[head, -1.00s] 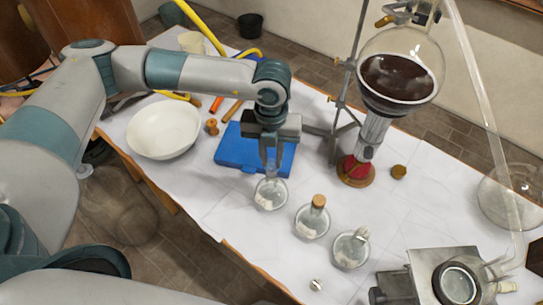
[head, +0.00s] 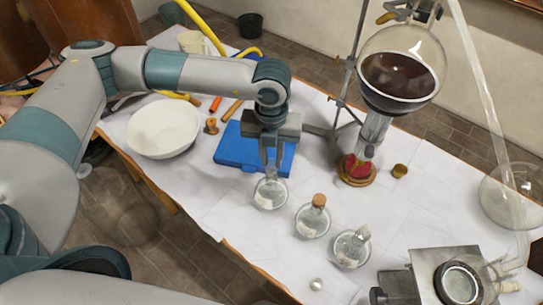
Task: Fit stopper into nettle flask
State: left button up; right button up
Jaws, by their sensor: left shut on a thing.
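My left gripper (head: 270,160) points straight down over the leftmost small glass flask (head: 270,195) and is shut. What it grips is mostly hidden between the fingers; by its place at the flask's mouth it appears to be the stopper. I cannot tell whether it is seated in the neck. The flask stands upright with pale matter inside. A middle flask (head: 311,222) has a cork in its mouth. A right flask (head: 350,250) has a pale, clear top. No readable label shows which is the nettle flask. My right gripper is out of view.
A blue case (head: 232,153) lies behind the gripper, with a white bowl (head: 163,130) to its left. A burner (head: 357,170) under a large round flask (head: 398,72) and its stand are at right. A small shiny ball (head: 316,284) lies near the front edge.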

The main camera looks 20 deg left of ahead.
aim_at(271, 162)
pick_arm(q)
jog(key=shift+f+b, duration=0.4)
jog(key=shift+b, duration=0.1)
dwell(1.0)
jog(key=shift+f+b, duration=0.55)
jog(key=shift+b, duration=1.1)
dwell(2.0)
dwell(0.3)
jog(key=o, duration=1.4)
jog(key=shift+o, duration=0.2)
jog(key=shift+r, duration=0.1)
jog(key=shift+r+p, duration=1.05)
jog(key=shift+r, duration=2.35)
